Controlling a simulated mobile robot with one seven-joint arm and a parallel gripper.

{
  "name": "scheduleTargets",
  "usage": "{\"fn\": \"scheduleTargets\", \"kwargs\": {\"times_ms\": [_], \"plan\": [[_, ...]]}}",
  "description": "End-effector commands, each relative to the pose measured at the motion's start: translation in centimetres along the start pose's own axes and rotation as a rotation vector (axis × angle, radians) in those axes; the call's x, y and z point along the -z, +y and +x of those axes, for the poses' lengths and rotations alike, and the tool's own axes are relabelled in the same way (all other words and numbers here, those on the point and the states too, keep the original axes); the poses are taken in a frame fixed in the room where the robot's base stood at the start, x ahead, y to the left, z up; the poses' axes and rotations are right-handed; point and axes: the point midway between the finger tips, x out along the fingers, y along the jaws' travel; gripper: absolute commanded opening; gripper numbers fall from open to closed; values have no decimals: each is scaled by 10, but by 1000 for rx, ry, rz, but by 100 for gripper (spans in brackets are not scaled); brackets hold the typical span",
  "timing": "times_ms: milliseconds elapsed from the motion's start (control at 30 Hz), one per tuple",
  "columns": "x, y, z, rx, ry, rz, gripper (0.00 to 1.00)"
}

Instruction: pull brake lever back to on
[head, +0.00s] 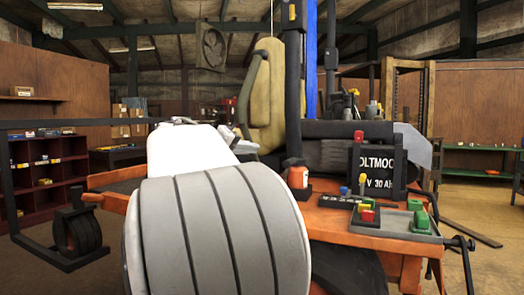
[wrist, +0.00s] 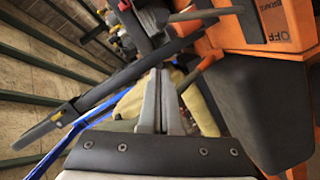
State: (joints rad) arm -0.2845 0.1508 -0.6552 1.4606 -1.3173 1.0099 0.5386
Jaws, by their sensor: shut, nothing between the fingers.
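In the wrist view, my gripper (wrist: 160,74) is shut, its two grey fingers together with nothing between them. An orange panel (wrist: 236,32) at the upper right carries black lettering, of which "OFF" reads clearly and "BRAKE" partly. A dark grey bar (wrist: 207,14) sticks out beside this lettering, beyond and to the right of my fingertips; it may be the brake lever, but I cannot be sure. No contact with either shows. In the head view my arm hides the lever area.
In the head view, the orange mower deck (head: 345,222) carries a black battery (head: 377,168) and a grey tray (head: 395,232) with coloured blocks. A tan seat (head: 265,95) stands behind. A long black bar (wrist: 110,82) crosses left of my fingers in the wrist view, near a blue strip (wrist: 62,140).

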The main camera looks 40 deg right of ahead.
Motion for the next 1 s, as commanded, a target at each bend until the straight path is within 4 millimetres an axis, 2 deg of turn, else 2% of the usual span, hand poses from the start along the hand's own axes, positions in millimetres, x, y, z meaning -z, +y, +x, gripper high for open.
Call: {"fn": "scheduleTargets", "kwargs": {"times_ms": [100, 233, 800, 900, 1000], "plan": [[0, 0, -14, 2, 0, 1, 0], [0, 0, -21, 0, 0, 0, 0], [-1, -1, -21, 4, -2, 0, 0], [-14, -8, -21, 57, -22, 3, 0], [-43, -29, -28, 189, -64, 7, 0]]}}
